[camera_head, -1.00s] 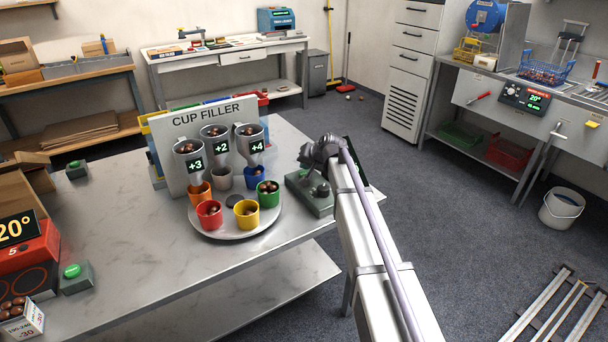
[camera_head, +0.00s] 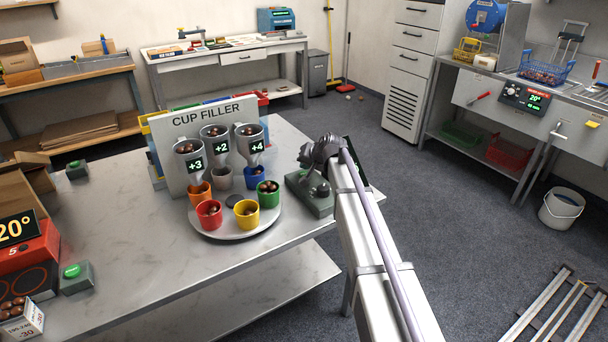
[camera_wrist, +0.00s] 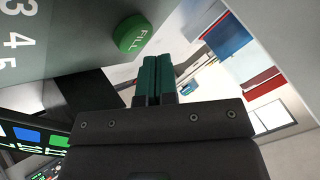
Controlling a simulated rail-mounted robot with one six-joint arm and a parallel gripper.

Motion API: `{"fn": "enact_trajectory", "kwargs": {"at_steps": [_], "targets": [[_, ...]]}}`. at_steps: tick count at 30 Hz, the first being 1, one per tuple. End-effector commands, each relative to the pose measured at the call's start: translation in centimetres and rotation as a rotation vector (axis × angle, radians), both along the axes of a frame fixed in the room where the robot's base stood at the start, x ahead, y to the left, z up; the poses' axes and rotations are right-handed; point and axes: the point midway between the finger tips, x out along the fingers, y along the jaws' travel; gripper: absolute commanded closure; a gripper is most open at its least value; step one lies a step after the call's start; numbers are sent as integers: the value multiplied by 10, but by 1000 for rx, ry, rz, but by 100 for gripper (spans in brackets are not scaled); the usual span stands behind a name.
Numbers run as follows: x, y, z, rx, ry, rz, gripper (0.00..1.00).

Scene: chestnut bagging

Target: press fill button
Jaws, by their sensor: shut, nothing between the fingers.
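The round green FILL button (camera_wrist: 133,33) shows in the wrist view, on a grey panel (camera_wrist: 60,30) with numbers at its left. My gripper (camera_wrist: 156,60) is shut and empty, its two teal fingers side by side. In the wrist picture the fingertips lie just below and right of the button, with a small visible gap. In the head view my gripper (camera_head: 306,160) is over the grey-green control box (camera_head: 318,206) to the right of the turntable. The arm partly hides that box, and I cannot make out the button there.
The CUP FILLER board (camera_head: 176,150) carries three chestnut hoppers marked +3, +2 and +4. Coloured cups stand on the round turntable (camera_head: 215,233) close left of the control box. Another green button box (camera_head: 75,277) sits at the table's left. The table's front middle is clear.

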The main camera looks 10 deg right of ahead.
Motion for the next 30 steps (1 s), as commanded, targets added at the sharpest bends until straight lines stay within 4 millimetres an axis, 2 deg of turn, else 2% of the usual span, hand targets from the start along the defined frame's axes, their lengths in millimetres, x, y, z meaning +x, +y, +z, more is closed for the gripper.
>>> {"fn": "enact_trajectory", "kwargs": {"at_steps": [8,30], "targets": [[0,0,-9,0,0,0,100],[0,0,-14,0,0,0,100]]}}
